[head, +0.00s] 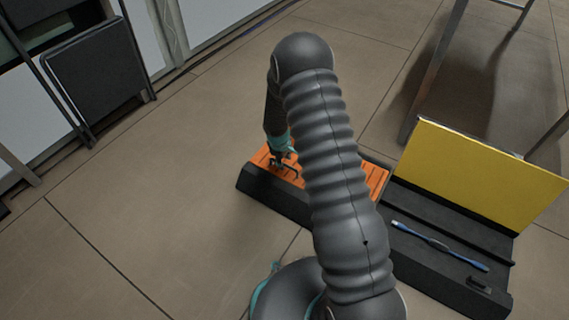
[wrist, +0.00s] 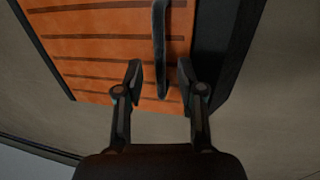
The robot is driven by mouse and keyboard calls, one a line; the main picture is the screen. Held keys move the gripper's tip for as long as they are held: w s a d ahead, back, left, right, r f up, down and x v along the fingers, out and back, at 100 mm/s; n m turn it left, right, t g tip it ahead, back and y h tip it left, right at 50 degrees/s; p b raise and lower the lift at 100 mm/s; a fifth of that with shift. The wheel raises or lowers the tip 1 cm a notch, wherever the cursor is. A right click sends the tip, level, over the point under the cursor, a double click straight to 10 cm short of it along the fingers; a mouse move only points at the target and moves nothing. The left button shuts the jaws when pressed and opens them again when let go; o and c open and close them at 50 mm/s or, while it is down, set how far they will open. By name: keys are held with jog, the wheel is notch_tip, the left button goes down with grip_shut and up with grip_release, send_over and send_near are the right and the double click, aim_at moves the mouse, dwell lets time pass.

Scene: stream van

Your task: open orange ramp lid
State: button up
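The orange ramp lid (head: 373,181) lies closed on its low black base (head: 247,182) on the floor. It has dark slats across it. In the wrist view the orange lid (wrist: 85,70) fills the upper left, with a dark bar handle (wrist: 161,50) near its edge beside the black rim. My gripper (head: 284,166) points down at the left part of the lid. In the wrist view my gripper (wrist: 159,75) is open, and the handle's near end lies between its fingertips in the picture. I cannot tell whether they touch. My arm hides the middle of the lid in the head view.
A black box with a raised yellow lid (head: 475,172) stands right of the ramp. A blue cable-like strip (head: 438,243) and a small dark piece (head: 478,284) lie in it. A folded dark chair (head: 97,83) is at the upper left. Metal legs (head: 435,72) stand upper right. The left floor is clear.

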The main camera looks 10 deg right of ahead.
jog(key=shift+w+d+f, duration=0.1)
jog(key=shift+f, duration=0.65)
grip_shut()
jog(key=shift+r, duration=0.1)
